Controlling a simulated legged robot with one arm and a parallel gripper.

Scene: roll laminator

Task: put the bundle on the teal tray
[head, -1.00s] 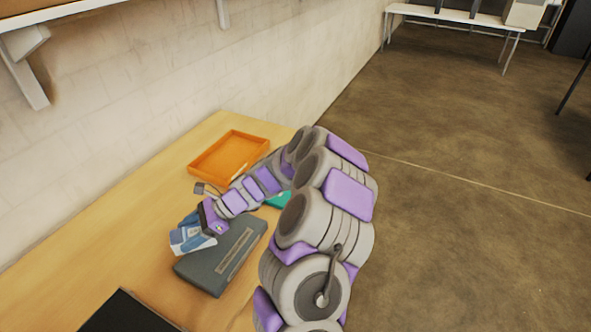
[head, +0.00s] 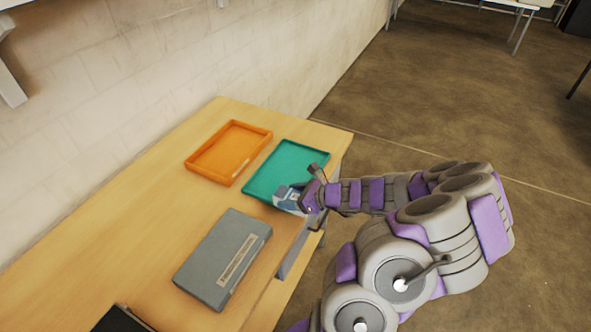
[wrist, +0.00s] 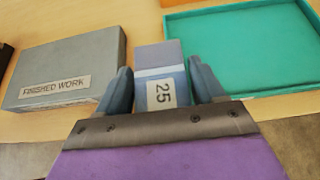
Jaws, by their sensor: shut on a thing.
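In the head view the bundle (head: 288,198) shows at my gripper (head: 304,196), by the near edge of the teal tray (head: 285,158). In the wrist view the teal tray (wrist: 240,45) lies to the right of the bundle, with its visible floor bare. I cannot tell how high the bundle is above the table.
A grey box (head: 212,258) labelled FINISHED WORK in the wrist view (wrist: 70,65) lies left of my gripper. An orange tray (head: 215,165) is beside the teal tray, toward the wall. A dark object (head: 122,319) lies at the table's near end. Bare wooden table (head: 130,225) lies along the wall.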

